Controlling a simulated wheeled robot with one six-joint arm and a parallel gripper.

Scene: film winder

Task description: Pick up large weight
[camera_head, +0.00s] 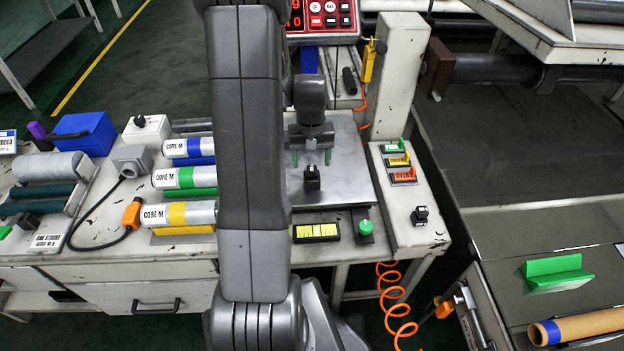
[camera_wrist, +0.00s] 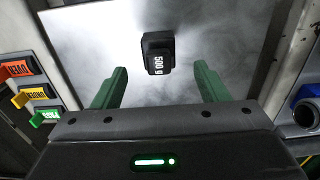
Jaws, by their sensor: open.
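A black weight marked "500 g" (camera_wrist: 158,55) stands on the bare metal plate (camera_wrist: 100,40). It also shows in the head view (camera_head: 312,178) on the same plate (camera_head: 345,185), just in front of my gripper (camera_head: 311,158). My gripper is open and empty, with its two green fingers spread. In the wrist view the weight lies beyond the fingertips (camera_wrist: 160,86), roughly centred between them, and is not touched. A second small black block (camera_head: 420,215) sits on the white side ledge to the right; its marking is not readable.
A yellow level (camera_head: 316,232) and a green knob (camera_head: 365,227) are at the front edge. Labelled rolls (camera_head: 180,180) lie left of my arm. A red display panel (camera_head: 322,18) stands behind.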

